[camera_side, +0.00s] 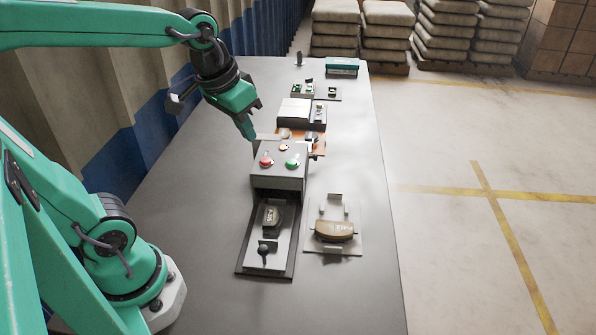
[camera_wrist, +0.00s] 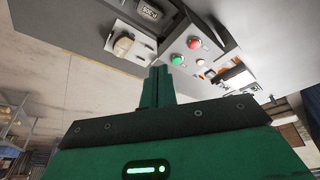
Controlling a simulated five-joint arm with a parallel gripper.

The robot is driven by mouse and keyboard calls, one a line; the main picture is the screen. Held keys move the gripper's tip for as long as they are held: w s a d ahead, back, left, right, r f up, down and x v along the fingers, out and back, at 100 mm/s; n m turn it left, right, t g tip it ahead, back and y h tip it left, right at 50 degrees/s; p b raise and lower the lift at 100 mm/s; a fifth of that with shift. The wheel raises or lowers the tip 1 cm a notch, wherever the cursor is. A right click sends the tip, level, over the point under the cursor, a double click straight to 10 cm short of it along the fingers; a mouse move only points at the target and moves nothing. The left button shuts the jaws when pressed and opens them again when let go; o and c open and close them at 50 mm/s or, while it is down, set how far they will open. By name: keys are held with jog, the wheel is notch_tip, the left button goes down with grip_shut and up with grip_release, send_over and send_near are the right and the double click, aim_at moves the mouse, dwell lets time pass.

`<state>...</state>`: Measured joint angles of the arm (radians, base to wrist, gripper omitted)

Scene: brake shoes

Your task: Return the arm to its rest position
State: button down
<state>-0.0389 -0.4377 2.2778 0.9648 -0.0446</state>
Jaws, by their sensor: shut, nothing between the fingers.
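My gripper (camera_side: 248,132) is at the end of my green arm, in the side view just left of and above the grey control box (camera_side: 277,179). Its fingers point down and look closed and empty. In the wrist view my gripper (camera_wrist: 160,72) shows as green fingers pressed together, with the box's red button (camera_wrist: 194,43) and green button (camera_wrist: 177,59) beyond them. I cannot tell whether the fingertips touch anything.
A brown brake shoe (camera_side: 334,230) sits on a light fixture plate (camera_side: 352,208) to the right. Several small items stand along the table's far part.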

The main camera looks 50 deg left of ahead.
jog(key=s+d+m+t, duration=0.1)
jog(key=s, duration=0.5)
jog(key=shift+f+t, duration=0.4)
jog(key=shift+f, duration=0.05)
